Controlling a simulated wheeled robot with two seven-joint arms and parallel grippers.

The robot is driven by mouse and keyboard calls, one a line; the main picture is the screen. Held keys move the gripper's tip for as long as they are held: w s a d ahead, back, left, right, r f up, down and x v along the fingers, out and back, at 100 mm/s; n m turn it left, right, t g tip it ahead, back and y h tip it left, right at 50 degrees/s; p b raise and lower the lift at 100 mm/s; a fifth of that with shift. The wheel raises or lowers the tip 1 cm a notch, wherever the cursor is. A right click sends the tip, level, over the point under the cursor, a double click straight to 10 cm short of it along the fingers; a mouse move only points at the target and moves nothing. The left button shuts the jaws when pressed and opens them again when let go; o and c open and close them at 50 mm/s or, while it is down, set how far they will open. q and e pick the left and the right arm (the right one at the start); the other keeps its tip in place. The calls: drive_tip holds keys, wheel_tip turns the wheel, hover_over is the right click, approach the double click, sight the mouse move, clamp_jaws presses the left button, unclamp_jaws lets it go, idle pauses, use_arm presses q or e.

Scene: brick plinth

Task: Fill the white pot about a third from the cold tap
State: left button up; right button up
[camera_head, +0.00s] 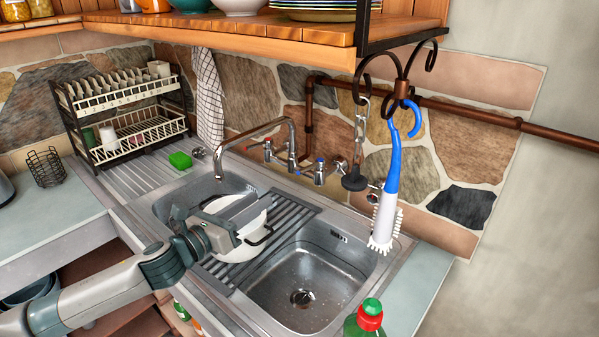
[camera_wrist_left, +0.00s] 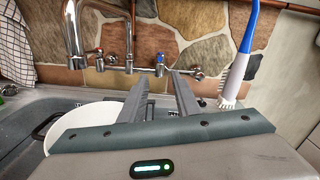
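The white pot (camera_head: 246,248) with dark side handles sits at the right part of the left basin, by the ridged strip; what it rests on is partly hidden. It also shows at the left in the left wrist view (camera_wrist_left: 88,116). My left gripper (camera_head: 236,207) is over the pot and covers part of it. Its two fingers (camera_wrist_left: 160,82) are apart with nothing between them, pointing toward the taps. The curved metal spout (camera_head: 252,132) ends above the left basin, behind the pot. The blue-marked tap (camera_head: 320,170) is right of the spout; it also shows beyond the fingers (camera_wrist_left: 160,60).
The right basin (camera_head: 308,285) is empty. A blue-handled brush (camera_head: 388,200) hangs at the right, near a plug on a chain (camera_head: 355,180). A green sponge (camera_head: 180,160) lies behind the left basin. A dish rack (camera_head: 125,115) stands at the left. A wooden shelf (camera_head: 250,28) overhangs the sink.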

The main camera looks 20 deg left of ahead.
sight(300, 172)
use_arm(q)
drive_tip(key=shift+a+m, duration=0.1)
drive_tip(key=shift+m, duration=0.2)
drive_tip(key=shift+r, duration=0.1)
drive_tip(key=p+x, duration=0.6)
drive_tip(key=x, duration=1.1)
drive_tip(key=shift+w, duration=0.1)
drive_tip(key=shift+d, duration=0.25)
clamp_jaws()
